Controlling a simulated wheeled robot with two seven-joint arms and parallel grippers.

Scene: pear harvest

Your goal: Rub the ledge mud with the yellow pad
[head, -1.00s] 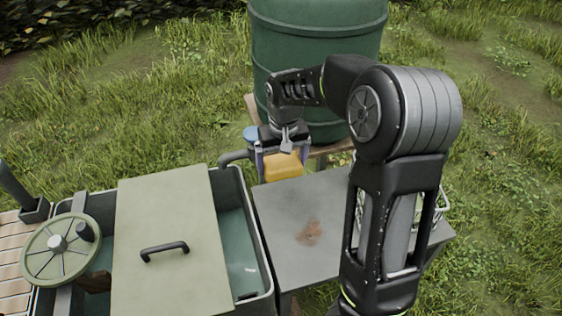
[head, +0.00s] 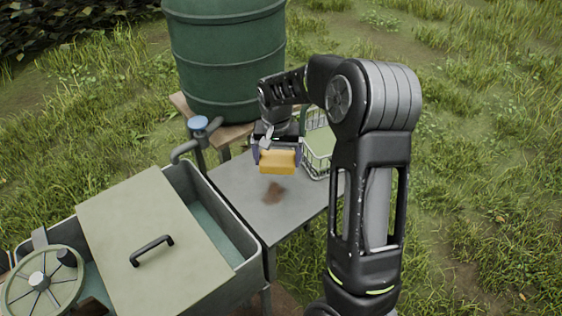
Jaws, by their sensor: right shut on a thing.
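The yellow pad (head: 278,163) is held in my right gripper (head: 277,157), whose fingers are shut on its two sides. The pad is above the grey ledge (head: 237,184), a little behind the mud; I cannot tell the exact height. The ledge mud (head: 273,192) is a brown smear on the ledge, just below the pad in the picture and in plain sight. My left gripper is not in view.
A trough with a lid (head: 150,240) and a handwheel (head: 40,285) stands at left. A blue-topped tap (head: 198,124) and a green barrel (head: 228,60) are behind. A wire basket (head: 318,145) stands on the ledge's right, partly behind my right arm.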

